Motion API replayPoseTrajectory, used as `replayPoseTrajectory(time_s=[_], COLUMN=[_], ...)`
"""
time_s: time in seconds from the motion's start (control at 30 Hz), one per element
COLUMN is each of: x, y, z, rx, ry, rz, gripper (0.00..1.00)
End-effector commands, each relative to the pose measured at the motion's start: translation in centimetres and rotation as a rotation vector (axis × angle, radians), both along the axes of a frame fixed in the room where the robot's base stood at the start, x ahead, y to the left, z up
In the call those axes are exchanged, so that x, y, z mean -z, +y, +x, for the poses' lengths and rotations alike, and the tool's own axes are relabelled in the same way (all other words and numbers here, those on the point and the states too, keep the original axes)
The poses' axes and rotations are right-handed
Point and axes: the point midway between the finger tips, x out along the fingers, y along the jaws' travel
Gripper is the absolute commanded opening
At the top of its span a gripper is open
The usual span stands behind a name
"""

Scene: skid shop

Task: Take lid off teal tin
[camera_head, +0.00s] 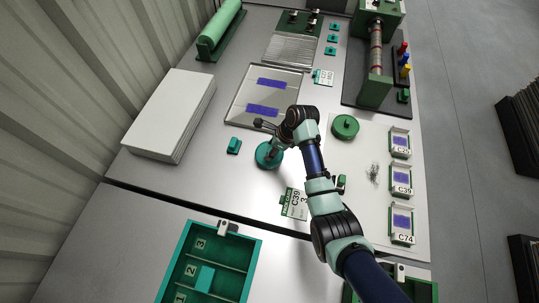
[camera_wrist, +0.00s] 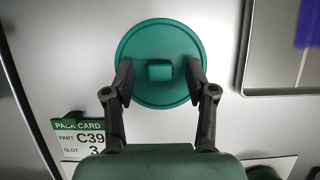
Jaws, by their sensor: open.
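The teal tin (camera_head: 264,157) stands on the metal bench, partly hidden by my arm in the head view. In the wrist view I look down on its round teal lid (camera_wrist: 160,38), which has a small square knob (camera_wrist: 160,71) at its centre. My gripper (camera_wrist: 160,78) is open over the lid, with one black finger to the left of the knob and one to the right. Neither finger touches the knob. I cannot tell how high the fingertips are above the lid. The lid appears to be on the tin.
A darker green round tin (camera_head: 345,126) stands to the right of my arm. A pack card marked C39 (camera_head: 294,203) is near the teal tin. A tray with purple pieces (camera_head: 240,106) and a small teal block (camera_head: 233,145) lie close by. A white stack (camera_head: 165,128) stands left.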

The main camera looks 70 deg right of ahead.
Motion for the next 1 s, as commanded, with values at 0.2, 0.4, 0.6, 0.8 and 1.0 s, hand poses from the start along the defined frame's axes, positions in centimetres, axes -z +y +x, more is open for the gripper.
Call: replayPoseTrajectory(time_s=[0.2,0.4,0.6,0.8,1.0], x=[0.4,0.3,0.3,0.3,-2.4], y=[0.0,0.0,0.0,0.0,-0.1], z=[0.2,0.2,0.2,0.2,0.2], rx=[0.000,0.000,0.000,0.000,0.000], ry=[0.000,0.000,0.000,-0.001,-0.002], rz=[-0.001,-0.001,-0.001,-0.001,-0.003], gripper=[0.56,0.31,0.03,0.02,0.02])
